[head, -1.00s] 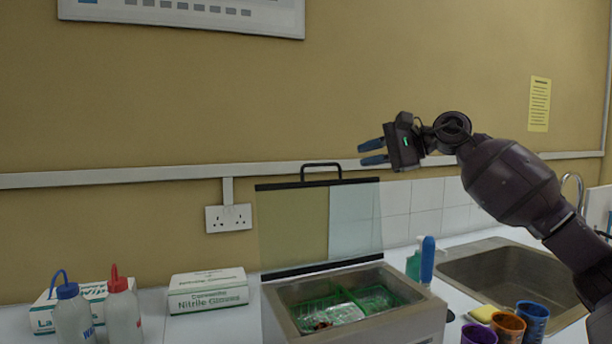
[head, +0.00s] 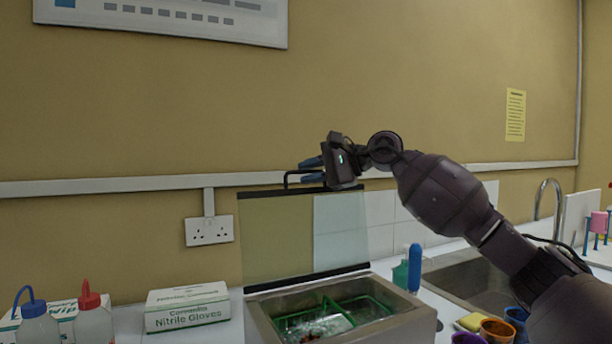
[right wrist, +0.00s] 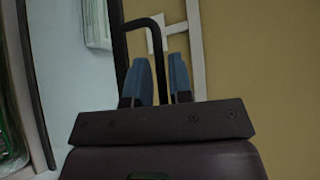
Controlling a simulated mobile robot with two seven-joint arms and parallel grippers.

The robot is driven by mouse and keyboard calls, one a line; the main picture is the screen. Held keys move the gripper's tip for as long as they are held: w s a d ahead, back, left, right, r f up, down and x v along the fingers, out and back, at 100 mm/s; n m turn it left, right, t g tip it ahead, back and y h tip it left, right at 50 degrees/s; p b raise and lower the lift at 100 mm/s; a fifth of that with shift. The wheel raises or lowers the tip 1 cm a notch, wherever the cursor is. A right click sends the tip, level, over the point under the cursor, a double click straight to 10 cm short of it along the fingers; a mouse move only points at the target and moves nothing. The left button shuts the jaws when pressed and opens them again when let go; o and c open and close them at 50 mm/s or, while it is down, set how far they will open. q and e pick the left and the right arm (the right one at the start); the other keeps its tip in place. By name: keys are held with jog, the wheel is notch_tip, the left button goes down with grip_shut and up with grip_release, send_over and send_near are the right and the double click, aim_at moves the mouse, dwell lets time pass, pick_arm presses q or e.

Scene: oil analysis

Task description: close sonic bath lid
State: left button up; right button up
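The sonic bath (head: 400,325) stands on the counter with its clear lid (head: 285,240) raised upright at the back. Green baskets show inside the open tub. The black lid handle (head: 287,178) is on the lid's top edge. My right gripper (head: 307,170) is at the handle, covering its right part in the head view. In the right wrist view, its two blue fingers (right wrist: 160,60) are apart, with part of the handle (right wrist: 120,45) between them. I see a gap around the bar, so the fingers do not look closed on it. My left gripper is not in view.
A nitrile glove box (head: 188,308) and two wash bottles stand left of the bath. Coloured cups (head: 496,330) and a sink (head: 468,285) lie further right, under my right arm.

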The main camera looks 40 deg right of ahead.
jog(key=shift+w+a, duration=0.15)
jog(key=shift+w, duration=0.05)
grip_shut()
jog(key=shift+s, duration=0.15)
